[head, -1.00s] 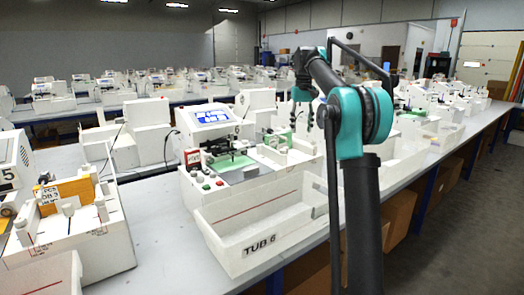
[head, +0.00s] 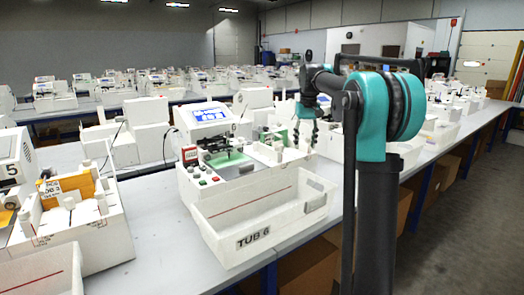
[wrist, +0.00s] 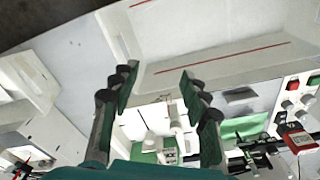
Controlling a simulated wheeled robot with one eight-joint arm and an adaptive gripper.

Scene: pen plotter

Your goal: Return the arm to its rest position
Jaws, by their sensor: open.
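My gripper (head: 306,134) hangs fingers-down on my teal and black arm, above the right rear part of the plotter station behind the tub marked TUB 6 (head: 225,258). In the wrist view my gripper (wrist: 157,85) shows two dark fingers spread wide apart, with nothing between them. Below the fingers the wrist view shows part of the white station, with green surfaces, and the tub wall with a red line. The plotter (head: 222,150) with a blue screen stands left of my gripper in the head view. Its green bed (head: 229,160) is in front of the screen.
A neighbouring station with an orange card (head: 73,186) stands at the left. More white stations line the table to the right and the rows behind. Brown boxes (head: 305,273) sit under the table. The floor aisle (head: 455,235) at the right is clear.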

